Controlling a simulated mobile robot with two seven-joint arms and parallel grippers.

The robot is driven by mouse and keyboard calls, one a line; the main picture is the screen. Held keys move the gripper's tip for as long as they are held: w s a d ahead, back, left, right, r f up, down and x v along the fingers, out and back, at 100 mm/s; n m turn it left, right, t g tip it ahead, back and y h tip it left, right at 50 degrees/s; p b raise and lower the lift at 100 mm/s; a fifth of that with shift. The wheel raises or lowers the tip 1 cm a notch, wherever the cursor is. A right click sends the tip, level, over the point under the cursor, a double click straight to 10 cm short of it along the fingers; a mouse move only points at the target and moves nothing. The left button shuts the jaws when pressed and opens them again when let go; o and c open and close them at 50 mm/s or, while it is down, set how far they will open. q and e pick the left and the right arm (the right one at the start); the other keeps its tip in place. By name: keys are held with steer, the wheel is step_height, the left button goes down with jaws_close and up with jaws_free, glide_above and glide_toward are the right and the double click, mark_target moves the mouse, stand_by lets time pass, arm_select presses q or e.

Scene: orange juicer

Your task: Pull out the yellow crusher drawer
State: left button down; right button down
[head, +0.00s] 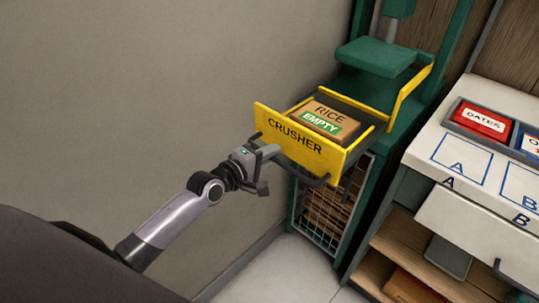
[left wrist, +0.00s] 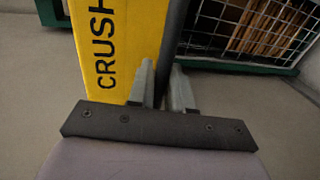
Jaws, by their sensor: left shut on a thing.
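The yellow crusher drawer (head: 297,140) stands pulled out from the green crusher (head: 376,58), its front marked CRUSHER. A brown box (head: 328,117) labelled RICE, with a green EMPTY label, lies in it. My left gripper (head: 267,168) is at the left part of the drawer's front, by the dark bar handle (head: 312,180). In the left wrist view the two fingers (left wrist: 164,88) are shut around the dark handle (left wrist: 175,45), beside the yellow front (left wrist: 118,40). My right gripper is out of view.
A wire-fronted bin (head: 325,215) with brown boxes is under the drawer. To the right, a white counter (head: 425,143) bears red DATES box (head: 482,120) and blue marked squares, with an open wooden shelf (head: 405,250) below. A plain wall (head: 120,90) is at the left.

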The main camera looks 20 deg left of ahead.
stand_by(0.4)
arm_select(q)
steer(key=c, duration=1.2)
jaws_free()
steer(key=shift+s+a, duration=0.1)
steer(key=shift+s, duration=0.1)
steer(key=shift+v, duration=3.45)
steer(key=s+d+f+m+g+y, duration=0.1)
steer(key=s+f+m, duration=0.4)
steer(key=s, duration=0.1)
steer(key=s+d+f+m+g+y, duration=0.1)
steer(key=s+d+f+m, duration=0.1)
steer(key=s+f+m, duration=0.4)
steer(key=s+d+f+m+g+y, duration=0.1)
steer(key=s+f+m+g, duration=0.1)
steer(key=s+f+m, duration=0.3)
steer(key=shift+s+d+f, duration=0.1)
steer(key=shift+s+f, duration=0.05)
steer(key=shift+s, duration=0.6)
steer(key=shift+s+d+f, duration=0.1)
steer(key=shift+s+f, duration=0.05)
steer(key=shift+s, duration=0.65)
